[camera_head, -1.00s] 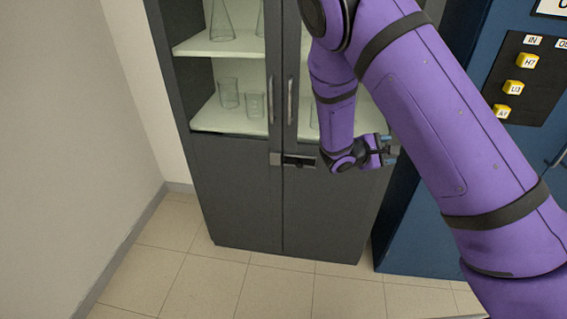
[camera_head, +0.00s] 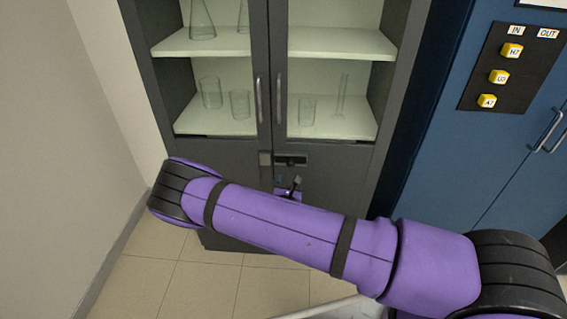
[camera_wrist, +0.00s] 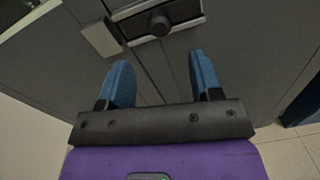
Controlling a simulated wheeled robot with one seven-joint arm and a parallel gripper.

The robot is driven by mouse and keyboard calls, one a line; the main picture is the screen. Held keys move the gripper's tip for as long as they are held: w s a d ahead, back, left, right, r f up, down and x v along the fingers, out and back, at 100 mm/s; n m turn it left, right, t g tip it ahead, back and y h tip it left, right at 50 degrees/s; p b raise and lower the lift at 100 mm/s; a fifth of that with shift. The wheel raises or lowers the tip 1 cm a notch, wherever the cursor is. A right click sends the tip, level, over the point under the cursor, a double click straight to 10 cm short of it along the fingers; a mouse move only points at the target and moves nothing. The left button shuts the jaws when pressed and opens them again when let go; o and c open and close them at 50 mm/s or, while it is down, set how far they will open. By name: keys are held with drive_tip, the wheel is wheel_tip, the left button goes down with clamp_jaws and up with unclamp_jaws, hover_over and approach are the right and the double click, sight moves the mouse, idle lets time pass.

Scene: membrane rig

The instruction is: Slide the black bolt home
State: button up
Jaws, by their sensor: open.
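The black bolt (camera_head: 291,160) sits on a pale plate on the right door of the dark grey cabinet. Its round black knob (camera_wrist: 160,22) shows at the top of the wrist view. A pale catch (camera_head: 265,158) is on the left door; it also shows in the wrist view (camera_wrist: 101,38), with a narrow gap between it and the bolt's plate. My gripper (camera_wrist: 161,66) is open and empty, its two blue fingers pointing toward the doors just below the knob, apart from it. In the head view my gripper (camera_head: 288,183) is partly hidden behind my arm.
Two upright handles (camera_head: 259,100) flank the door seam above the bolt. Glassware stands on shelves (camera_head: 218,122) behind the glass. A blue cabinet (camera_head: 440,150) with yellow buttons (camera_head: 499,77) is at the right. A wall (camera_head: 60,160) bounds the left; tiled floor (camera_head: 210,285) lies below.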

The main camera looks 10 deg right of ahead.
sight(290, 166)
drive_tip(key=x, duration=1)
drive_tip(key=shift+w+d, duration=0.1)
drive_tip(key=shift+w, duration=0.2)
